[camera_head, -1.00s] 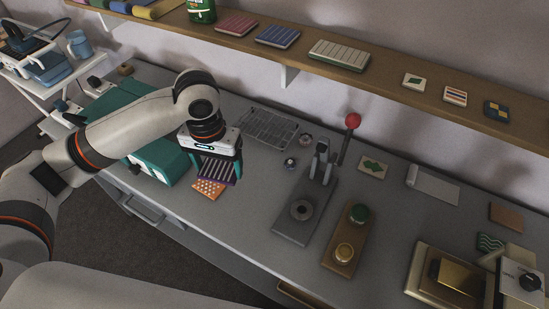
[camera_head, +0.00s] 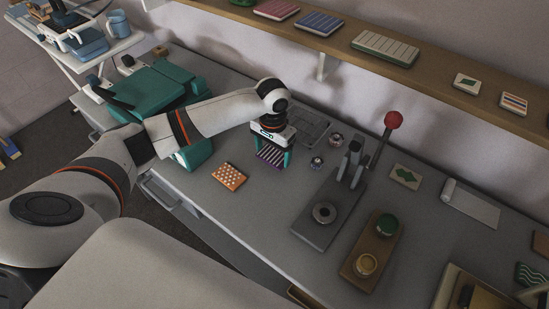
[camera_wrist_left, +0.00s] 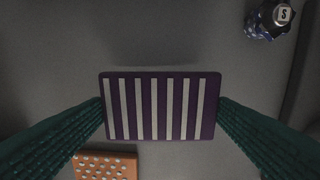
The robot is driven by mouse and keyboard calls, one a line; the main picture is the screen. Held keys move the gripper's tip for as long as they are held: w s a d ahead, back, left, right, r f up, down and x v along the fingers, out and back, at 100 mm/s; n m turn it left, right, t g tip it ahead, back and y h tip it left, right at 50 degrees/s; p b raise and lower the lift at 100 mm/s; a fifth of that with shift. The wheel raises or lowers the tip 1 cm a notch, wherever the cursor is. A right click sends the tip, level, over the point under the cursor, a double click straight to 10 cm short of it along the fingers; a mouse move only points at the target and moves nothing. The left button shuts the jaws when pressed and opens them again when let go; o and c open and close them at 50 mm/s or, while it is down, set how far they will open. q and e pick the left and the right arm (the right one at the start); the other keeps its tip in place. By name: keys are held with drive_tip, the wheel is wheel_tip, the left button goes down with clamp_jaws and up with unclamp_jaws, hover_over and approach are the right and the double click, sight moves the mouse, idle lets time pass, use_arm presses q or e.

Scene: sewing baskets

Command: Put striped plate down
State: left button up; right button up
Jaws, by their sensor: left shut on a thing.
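The striped plate (camera_head: 270,155) is purple with white stripes. My left gripper (camera_head: 272,152) is shut on it, and the plate is over the grey bench beside the wire rack. In the left wrist view the plate (camera_wrist_left: 160,106) is gripped at its two short sides between the teal fingers. I cannot tell whether its underside touches the bench. My right gripper is not in view.
An orange plate with white dots (camera_head: 229,176) lies close by on the bench. A wire rack (camera_head: 308,130), small round pots (camera_head: 316,162) and a lever press (camera_head: 325,212) stand to the right. A teal machine (camera_head: 160,95) is at the left. A shelf (camera_head: 400,70) runs along the wall.

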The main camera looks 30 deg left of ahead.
sight(273, 156)
use_arm(q)
drive_tip(key=shift+f, duration=1.75)
drive_tip(key=shift+f, duration=0.1)
drive_tip(key=o, duration=0.9)
drive_tip(key=shift+o, duration=0.2)
